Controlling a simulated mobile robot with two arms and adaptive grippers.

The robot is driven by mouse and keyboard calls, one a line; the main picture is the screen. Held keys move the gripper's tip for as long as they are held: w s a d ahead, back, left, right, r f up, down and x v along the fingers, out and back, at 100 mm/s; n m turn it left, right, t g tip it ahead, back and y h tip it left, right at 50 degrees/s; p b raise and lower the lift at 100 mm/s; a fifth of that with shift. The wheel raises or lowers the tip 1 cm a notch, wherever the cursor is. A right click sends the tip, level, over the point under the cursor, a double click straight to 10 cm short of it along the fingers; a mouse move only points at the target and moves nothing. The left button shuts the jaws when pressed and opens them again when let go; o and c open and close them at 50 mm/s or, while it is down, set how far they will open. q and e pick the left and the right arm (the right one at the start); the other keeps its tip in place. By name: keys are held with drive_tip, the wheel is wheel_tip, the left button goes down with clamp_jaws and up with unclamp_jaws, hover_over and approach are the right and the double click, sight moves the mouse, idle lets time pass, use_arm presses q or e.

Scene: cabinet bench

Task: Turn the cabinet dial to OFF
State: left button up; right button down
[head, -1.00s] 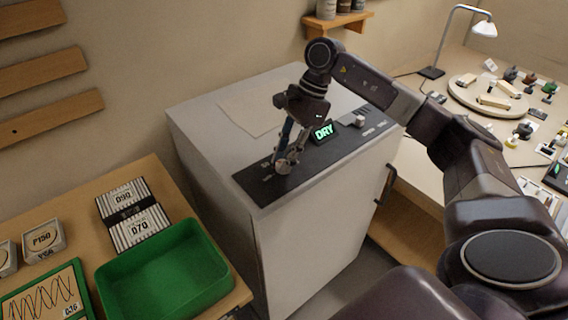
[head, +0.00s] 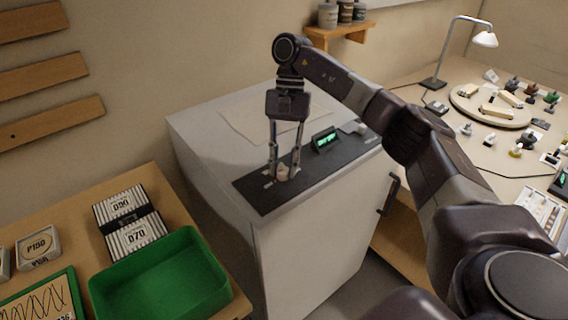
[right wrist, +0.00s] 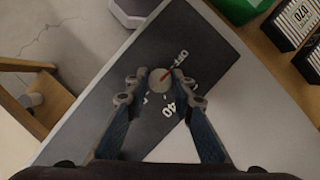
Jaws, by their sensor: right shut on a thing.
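The cabinet dial (head: 282,173) is a small pale round knob at the left end of the black panel (head: 262,196) on the grey cabinet's top. In the right wrist view the dial (right wrist: 159,82) shows a red mark at its upper right, pointing toward the printed OFF (right wrist: 180,58). A 40 is printed below it. My right gripper (head: 284,176) points down from above with one finger on each side of the dial. It is shut on the dial; both fingertips show around it in the right wrist view (right wrist: 160,90). My left gripper is not in view.
A small green-lit display (head: 325,141) and a second knob (head: 361,128) sit farther right on the panel. A green tray (head: 160,290) and striped boxes (head: 128,220) stand on the left table. A lamp (head: 484,38) stands on the right bench.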

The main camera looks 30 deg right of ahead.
drive_tip(key=shift+w+r+n+h, duration=0.1)
drive_tip(key=shift+n+h, duration=0.2)
drive_tip(key=shift+n, duration=0.3)
drive_tip(key=c, duration=1.7)
unclamp_jaws()
drive_tip(key=shift+o, duration=0.2)
drive_tip(key=v, duration=1.2)
drive_tip(key=shift+w, duration=0.1)
